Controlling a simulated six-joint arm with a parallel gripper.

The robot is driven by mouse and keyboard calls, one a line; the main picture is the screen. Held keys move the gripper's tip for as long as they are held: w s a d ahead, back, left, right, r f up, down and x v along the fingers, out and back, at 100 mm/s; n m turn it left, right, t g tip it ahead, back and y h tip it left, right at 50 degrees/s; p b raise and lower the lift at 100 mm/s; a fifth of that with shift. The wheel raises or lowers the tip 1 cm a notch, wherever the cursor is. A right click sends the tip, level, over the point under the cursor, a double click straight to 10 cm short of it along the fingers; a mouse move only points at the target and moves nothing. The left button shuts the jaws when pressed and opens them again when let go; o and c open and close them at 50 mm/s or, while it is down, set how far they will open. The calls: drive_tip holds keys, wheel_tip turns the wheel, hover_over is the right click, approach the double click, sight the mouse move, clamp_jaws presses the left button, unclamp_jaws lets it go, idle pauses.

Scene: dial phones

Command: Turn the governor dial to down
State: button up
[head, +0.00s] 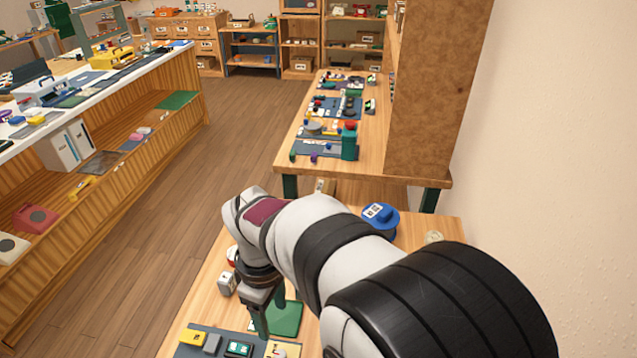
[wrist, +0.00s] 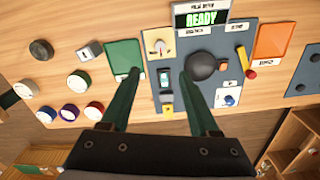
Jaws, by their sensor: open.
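In the wrist view, a dial with a pale face and a red-tipped pointer (wrist: 158,43) sits on the panel, top centre. A large round black knob (wrist: 202,66) is to its right. A small light plate with a blue part (wrist: 228,97) is lower right. I cannot read which one is the governor dial. My gripper (wrist: 159,74) is open and empty, its dark green fingers spread on either side of a small dark device (wrist: 165,80). In the head view my gripper (head: 268,318) points down over the near table, and my arm hides much of the panel.
A green and black READY display (wrist: 201,17) stands above the panel. An orange plate (wrist: 272,42) and red-and-yellow handle (wrist: 246,62) lie right. A green plate (wrist: 124,55) and several round pieces (wrist: 77,82) lie left. A blue spool (head: 380,221) stands beyond my arm.

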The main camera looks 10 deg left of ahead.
sight(280, 355)
wheel_tip(280, 355, down, 15)
drive_tip(key=shift+f, duration=0.2)
clamp_jaws()
